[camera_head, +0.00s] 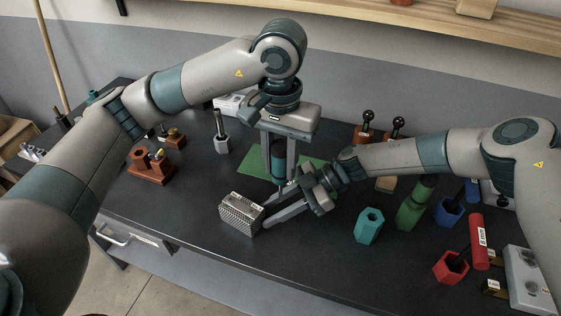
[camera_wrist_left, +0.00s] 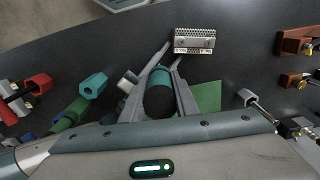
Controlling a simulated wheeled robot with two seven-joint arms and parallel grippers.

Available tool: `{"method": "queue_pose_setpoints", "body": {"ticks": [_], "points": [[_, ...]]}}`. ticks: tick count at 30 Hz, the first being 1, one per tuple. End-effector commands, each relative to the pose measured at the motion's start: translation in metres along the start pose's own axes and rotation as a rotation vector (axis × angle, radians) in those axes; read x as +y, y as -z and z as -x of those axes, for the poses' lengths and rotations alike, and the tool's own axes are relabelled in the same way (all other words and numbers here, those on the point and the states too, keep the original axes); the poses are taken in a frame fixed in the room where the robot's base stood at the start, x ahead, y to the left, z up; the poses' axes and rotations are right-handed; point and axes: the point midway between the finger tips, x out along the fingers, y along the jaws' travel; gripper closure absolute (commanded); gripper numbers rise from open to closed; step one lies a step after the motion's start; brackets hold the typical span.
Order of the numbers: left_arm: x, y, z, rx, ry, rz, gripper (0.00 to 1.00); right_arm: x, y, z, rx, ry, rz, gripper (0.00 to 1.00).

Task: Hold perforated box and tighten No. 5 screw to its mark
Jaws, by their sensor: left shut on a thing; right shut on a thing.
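The perforated box (camera_head: 240,216), silver with small holes and a pale label, rests on the dark table near its front edge. It also shows at the top of the left wrist view (camera_wrist_left: 194,42). My right gripper (camera_head: 268,211) is low over the table with its fingertips at the box's right end, shut on it. My left gripper (camera_head: 279,172) points down behind and right of the box, shut on a dark teal cylindrical handle (camera_head: 278,158). The handle also shows between the fingers in the left wrist view (camera_wrist_left: 159,96). The No. 5 screw and its mark cannot be made out.
A green mat (camera_head: 313,166) lies beneath the left gripper. A teal hexagonal holder (camera_head: 369,226), green holder (camera_head: 410,213), blue holder (camera_head: 448,211) and red holder (camera_head: 450,267) stand at right. Brown blocks (camera_head: 150,168) and a grey holder (camera_head: 222,144) stand at left.

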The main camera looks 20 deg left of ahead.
Motion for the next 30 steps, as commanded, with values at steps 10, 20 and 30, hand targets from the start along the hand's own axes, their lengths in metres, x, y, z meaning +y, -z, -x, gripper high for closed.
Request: {"method": "queue_pose_setpoints", "body": {"ticks": [10,20,30], "points": [[0.0,0.0001,0.0003,0.0,0.0,0.0,1.0,0.0003,0.0005,0.0001,0.001,0.0,0.0,0.85],[0.0,0.0001,0.0003,0.0,0.0,0.0,1.0,0.0003,0.0004,0.0003,0.0,-0.001,0.0,0.38],[0.0,0.0001,0.0003,0.0,0.0,0.0,1.0,0.0095,0.002,0.0049,-0.001,-0.04,0.046,0.31]]}}
